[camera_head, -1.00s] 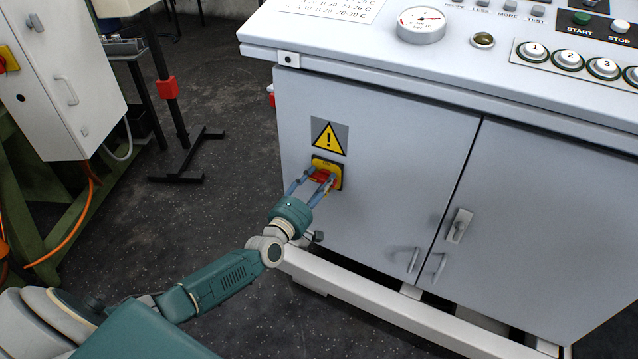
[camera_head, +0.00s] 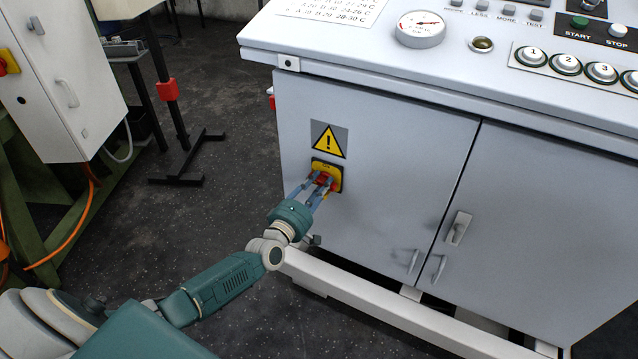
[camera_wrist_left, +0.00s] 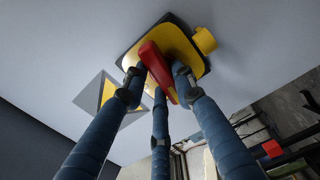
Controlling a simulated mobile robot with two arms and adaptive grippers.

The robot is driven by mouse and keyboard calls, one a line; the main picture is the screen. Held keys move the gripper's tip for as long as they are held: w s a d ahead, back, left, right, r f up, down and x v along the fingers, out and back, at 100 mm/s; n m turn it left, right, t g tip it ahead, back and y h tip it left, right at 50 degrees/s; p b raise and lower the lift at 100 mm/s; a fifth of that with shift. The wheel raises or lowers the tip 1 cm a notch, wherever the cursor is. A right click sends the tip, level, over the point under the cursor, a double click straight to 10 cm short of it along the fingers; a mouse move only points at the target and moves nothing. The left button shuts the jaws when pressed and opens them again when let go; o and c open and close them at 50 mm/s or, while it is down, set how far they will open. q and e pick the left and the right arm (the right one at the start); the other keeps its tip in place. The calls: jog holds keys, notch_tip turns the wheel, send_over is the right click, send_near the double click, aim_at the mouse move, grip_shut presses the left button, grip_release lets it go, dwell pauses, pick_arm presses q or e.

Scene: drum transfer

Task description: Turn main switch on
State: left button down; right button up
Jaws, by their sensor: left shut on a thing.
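The main switch (camera_head: 327,172) is a yellow plate with a red handle on the grey cabinet's left door, below a yellow warning triangle. In the left wrist view, the red handle (camera_wrist_left: 156,70) is tilted across the yellow plate (camera_wrist_left: 186,42). My left gripper (camera_head: 321,183) is at the switch, its blue fingers closed around the red handle. The fingers also show in the left wrist view (camera_wrist_left: 158,82), one on each side of the handle and a third below. The fingers cover part of the handle in the head view. My right gripper is not in view.
The grey cabinet (camera_head: 390,160) has a control top with a gauge (camera_head: 420,28) and buttons. A door latch (camera_head: 459,228) and a white base rail (camera_head: 380,300) are nearby. A white box (camera_head: 60,75) on a green frame stands left. Dark floor lies between.

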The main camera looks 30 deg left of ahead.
pick_arm(q)
jog(key=m+p, duration=0.1)
jog(key=m, duration=0.2)
jog(key=shift+d+m, duration=0.1)
jog(key=shift+m, duration=0.2)
jog(key=m+p, duration=0.1)
jog(key=m, duration=0.3)
jog(key=shift+d+f+m, duration=0.1)
jog(key=shift+m, duration=0.2)
jog(key=m, duration=0.3)
jog(key=shift+f+p, duration=0.1)
jog(key=shift+p, duration=0.2)
jog(key=m, duration=0.4)
jog(key=shift+f+m, duration=0.15)
jog(key=shift+m, duration=0.15)
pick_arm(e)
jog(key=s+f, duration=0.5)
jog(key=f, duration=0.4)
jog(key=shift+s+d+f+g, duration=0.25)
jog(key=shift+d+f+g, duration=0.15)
pick_arm(q)
jog(key=shift+d+m, duration=0.1)
jog(key=shift+m, duration=0.2)
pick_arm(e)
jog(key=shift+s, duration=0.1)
pick_arm(q)
jog(key=c, duration=1.4)
grip_release()
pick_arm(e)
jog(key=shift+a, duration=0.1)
